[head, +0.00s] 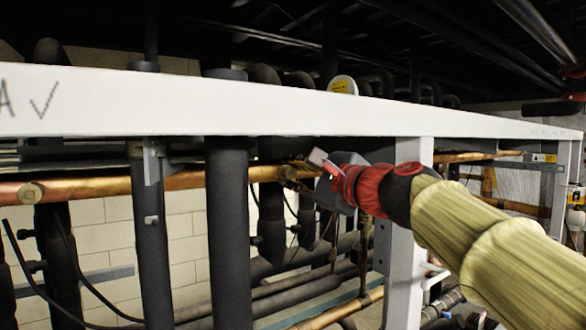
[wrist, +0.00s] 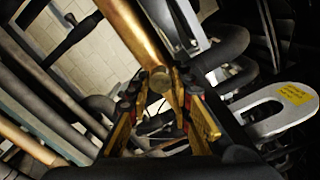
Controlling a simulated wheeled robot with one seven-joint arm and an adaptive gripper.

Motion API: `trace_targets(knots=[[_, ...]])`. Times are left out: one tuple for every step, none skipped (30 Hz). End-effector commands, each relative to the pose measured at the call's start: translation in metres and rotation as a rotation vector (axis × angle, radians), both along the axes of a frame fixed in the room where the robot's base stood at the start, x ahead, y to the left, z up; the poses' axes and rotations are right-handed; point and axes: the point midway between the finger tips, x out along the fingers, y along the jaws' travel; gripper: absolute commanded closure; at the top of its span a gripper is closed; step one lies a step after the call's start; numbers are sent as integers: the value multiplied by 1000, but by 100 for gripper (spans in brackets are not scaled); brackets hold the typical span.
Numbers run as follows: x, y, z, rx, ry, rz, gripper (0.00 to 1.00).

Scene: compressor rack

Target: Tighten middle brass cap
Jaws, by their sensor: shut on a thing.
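My gripper (head: 290,173) is at the copper pipe behind the white beam in the head view; the wrist and red-banded arm come in from the right. In the wrist view its gold-coloured fingers (wrist: 158,92) stand on either side of a round brass cap (wrist: 159,79) at the near end of the copper pipe (wrist: 130,32). The fingers are closed on the cap. In the head view the gripper and wrist largely hide this cap, and I cannot tell how tight it sits. Another brass fitting (head: 32,193) shows on the copper pipe at the far left.
A long white beam (head: 220,105) crosses just above my gripper, and a white upright (head: 405,250) stands below the arm. Dark insulated pipes (head: 228,220) run vertically to the left. A pale U-shaped plate with a yellow label (wrist: 290,98) is at right in the wrist view.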

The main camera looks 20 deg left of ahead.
Motion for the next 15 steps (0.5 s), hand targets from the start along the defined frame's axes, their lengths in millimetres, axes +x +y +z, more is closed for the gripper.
trace_targets(knots=[[1,0,-1,11,18,0,100],[1,0,-1,19,28,0,100],[1,0,-1,28,39,0,100],[1,0,-1,35,46,0,100],[1,0,-2,41,54,0,100],[1,0,-2,49,62,0,100],[1,0,-2,54,67,-1,100],[1,0,-2,57,71,-1,100],[1,0,-2,61,76,-1,100],[1,0,-2,63,79,0,100],[1,0,-2,65,81,0,100],[1,0,-2,67,84,0,100],[1,0,-3,68,85,0,100],[1,0,-3,69,86,0,100],[1,0,-3,69,87,0,100]])
